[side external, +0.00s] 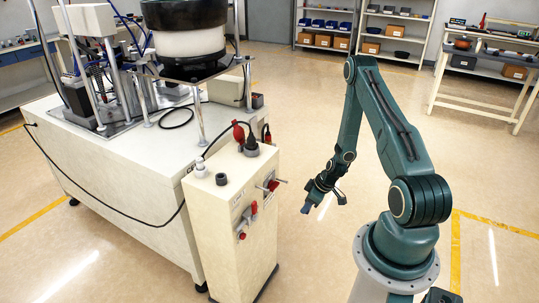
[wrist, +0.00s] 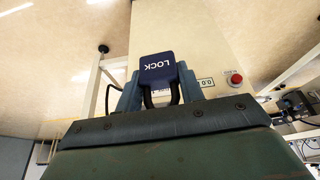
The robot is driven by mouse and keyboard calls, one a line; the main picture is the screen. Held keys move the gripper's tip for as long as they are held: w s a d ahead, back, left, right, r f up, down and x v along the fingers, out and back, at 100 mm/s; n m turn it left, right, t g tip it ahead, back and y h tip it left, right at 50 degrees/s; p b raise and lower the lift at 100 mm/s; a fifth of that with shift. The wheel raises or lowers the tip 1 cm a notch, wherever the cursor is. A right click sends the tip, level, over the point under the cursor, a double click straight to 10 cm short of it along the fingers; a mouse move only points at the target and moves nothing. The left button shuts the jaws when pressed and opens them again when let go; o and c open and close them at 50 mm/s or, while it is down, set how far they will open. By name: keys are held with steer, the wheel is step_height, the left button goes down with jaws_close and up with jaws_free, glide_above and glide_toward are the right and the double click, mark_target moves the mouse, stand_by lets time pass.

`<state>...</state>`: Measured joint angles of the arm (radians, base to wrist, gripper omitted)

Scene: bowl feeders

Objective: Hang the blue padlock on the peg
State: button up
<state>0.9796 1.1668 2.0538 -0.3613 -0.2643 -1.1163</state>
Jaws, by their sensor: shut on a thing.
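The blue padlock (wrist: 157,68) is in my gripper (wrist: 158,86), between its two fingers in the wrist view. Its dark blue body points away from the gripper, with the word LOCK upside down, and its black shackle (wrist: 148,98) lies toward the palm. In the side view my gripper (side external: 311,201) hangs in the air to the right of the white cabinet, apart from it. The padlock is too small and dark to make out clearly there. A thin grey peg (side external: 284,181) seems to stick out rightward from the cabinet's face, beside a red item.
The white cabinet (side external: 228,219) carries several red items on its front and plugs on top. Behind it stands the feeder table (side external: 110,160) with a bowl feeder (side external: 188,35). A red button (wrist: 235,78) shows in the wrist view. Floor between cabinet and arm is clear.

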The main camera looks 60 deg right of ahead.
steer(key=w+d+f+n, duration=0.1)
steer(key=w+d+f, duration=0.1)
steer(key=d, duration=0.6)
steer(key=shift+w+d+f, duration=0.3)
steer(key=shift+d+f, duration=0.1)
steer(key=shift+f, duration=0.35)
steer(key=shift+w, duration=0.2)
steer(key=shift+w, duration=2.5)
steer(key=shift+w, duration=2.9)
stand_by(0.8)
